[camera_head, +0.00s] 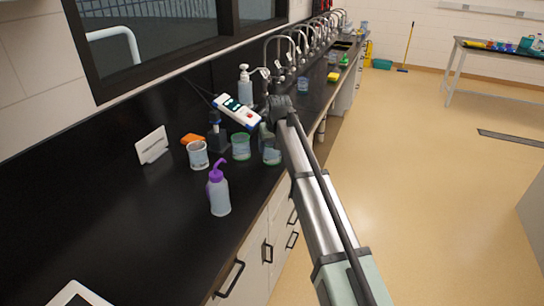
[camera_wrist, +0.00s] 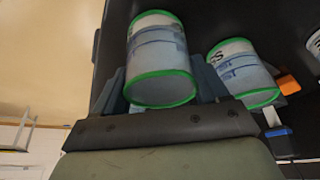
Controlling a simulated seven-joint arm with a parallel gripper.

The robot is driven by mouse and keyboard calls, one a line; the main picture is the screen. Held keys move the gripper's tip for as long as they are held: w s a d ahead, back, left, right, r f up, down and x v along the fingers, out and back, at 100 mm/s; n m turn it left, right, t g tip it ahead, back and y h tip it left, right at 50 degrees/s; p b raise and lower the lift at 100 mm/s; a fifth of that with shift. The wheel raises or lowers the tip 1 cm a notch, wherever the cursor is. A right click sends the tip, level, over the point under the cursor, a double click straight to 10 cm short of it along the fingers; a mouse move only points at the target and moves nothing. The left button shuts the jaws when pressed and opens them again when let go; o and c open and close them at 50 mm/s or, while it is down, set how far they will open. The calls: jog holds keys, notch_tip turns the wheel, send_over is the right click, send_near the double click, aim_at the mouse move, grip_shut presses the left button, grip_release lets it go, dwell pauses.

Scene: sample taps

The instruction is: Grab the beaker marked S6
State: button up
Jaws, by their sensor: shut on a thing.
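My gripper (camera_wrist: 158,88) is shut on a clear beaker with green rims and a pale blue band (camera_wrist: 158,60). One grey finger stands on each side of it. In the head view this beaker (camera_head: 272,153) is at the bench's front edge, partly behind my arm. Its marking cannot be read, so I cannot tell whether it is S6. A second green-rimmed beaker (camera_wrist: 241,75) is just to the right in the wrist view and left of it in the head view (camera_head: 241,147). Its label shows an S, but the number is unclear.
A whitish beaker (camera_head: 198,155) and a purple-topped wash bottle (camera_head: 218,190) stand to the left. A white device with a screen (camera_head: 238,111) is behind the beakers, with an orange item (camera_head: 192,139) nearby. Taps (camera_head: 280,48) line the bench further back. The near left bench is mostly clear.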

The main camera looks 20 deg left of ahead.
jog(key=shift+c, duration=0.4)
jog(key=shift+r, duration=0.15)
notch_tip(320, 180, up, 9)
jog(key=shift+r, duration=0.2)
dwell(0.8)
